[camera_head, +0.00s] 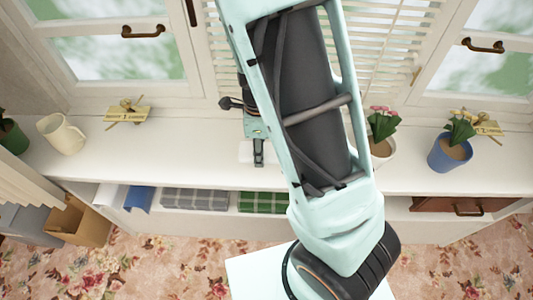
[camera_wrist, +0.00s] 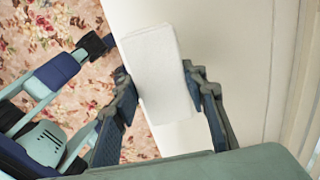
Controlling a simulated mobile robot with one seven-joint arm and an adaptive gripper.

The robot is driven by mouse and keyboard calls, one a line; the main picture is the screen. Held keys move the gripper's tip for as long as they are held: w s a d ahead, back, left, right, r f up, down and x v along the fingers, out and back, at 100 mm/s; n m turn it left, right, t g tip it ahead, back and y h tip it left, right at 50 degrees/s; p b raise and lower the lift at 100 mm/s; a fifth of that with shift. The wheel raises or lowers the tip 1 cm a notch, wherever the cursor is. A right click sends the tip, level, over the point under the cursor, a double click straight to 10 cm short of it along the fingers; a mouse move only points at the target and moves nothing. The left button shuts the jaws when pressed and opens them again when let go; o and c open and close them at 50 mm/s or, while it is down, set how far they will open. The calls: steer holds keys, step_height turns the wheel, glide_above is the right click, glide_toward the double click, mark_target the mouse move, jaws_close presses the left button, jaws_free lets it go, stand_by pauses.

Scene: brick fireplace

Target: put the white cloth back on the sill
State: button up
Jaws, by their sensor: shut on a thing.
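The white cloth (camera_wrist: 153,60) is a folded, roughly rectangular piece between the two fingers of my gripper (camera_wrist: 159,75) in the wrist view. My gripper is shut on it. The cloth lies over the front edge of the white sill (camera_wrist: 228,50) in that view. In the head view the cloth (camera_head: 245,152) is a pale patch beside and under my gripper (camera_head: 258,160), in front of the window. I cannot tell whether the cloth touches the sill (camera_head: 200,150) or is held just above it. My arm hides part of the sill to the right.
A cream jug (camera_head: 62,134) and a tag with a bow (camera_head: 127,112) stand left on the sill. A pink-flowered pot (camera_head: 382,142) and a blue pot (camera_head: 449,152) stand right. Folded cloths (camera_head: 194,199) lie on the shelf below. The sill left of my gripper is clear.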

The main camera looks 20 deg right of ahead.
steer(key=d+f, duration=0.1)
steer(key=w+d+f, duration=0.1)
steer(key=f, duration=0.1)
steer(key=shift+w+d+f+b, duration=0.15)
steer(key=shift+d+f+b, duration=0.1)
steer(key=shift+b, duration=0.15)
steer(key=shift+f, duration=1.6)
steer(key=shift+f+b, duration=0.2)
steer(key=shift+b, duration=0.15)
steer(key=o, duration=1.1)
steer(key=shift+r, duration=0.15)
step_height(320, 180, up, 12)
steer(key=p, duration=0.3)
steer(key=shift+r, duration=0.1)
